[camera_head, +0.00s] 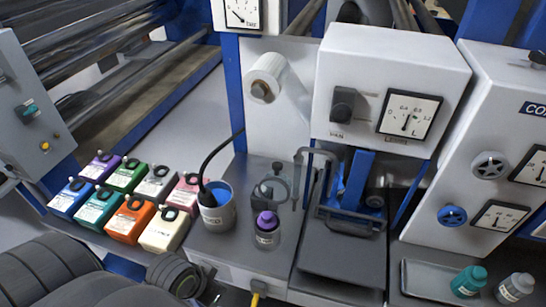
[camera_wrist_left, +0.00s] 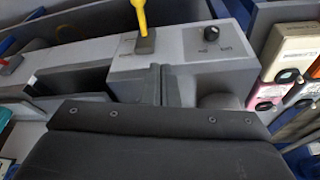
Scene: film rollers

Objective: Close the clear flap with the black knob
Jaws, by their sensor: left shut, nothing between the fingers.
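The clear flap (camera_head: 273,188) is a see-through round piece on the grey bench, between the blue-filled cup and the black frame. It appears raised, with a small black knob (camera_head: 278,167) at its top edge. Its exact angle is hard to tell. My left gripper (camera_head: 211,293) is low at the bench's front edge, in front of and below the flap, apart from it. In the left wrist view its dark fingers (camera_wrist_left: 160,72) are together and empty, facing the bench front. The flap cannot be made out there. My right gripper is not in view.
A purple-capped bottle (camera_head: 267,229) stands just in front of the flap. A cup with blue liquid and a hose (camera_head: 217,210) is to its left, beside several coloured containers (camera_head: 131,218). A black frame (camera_head: 350,218) stands right. A yellow lever (camera_wrist_left: 139,14) sticks out at the bench front.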

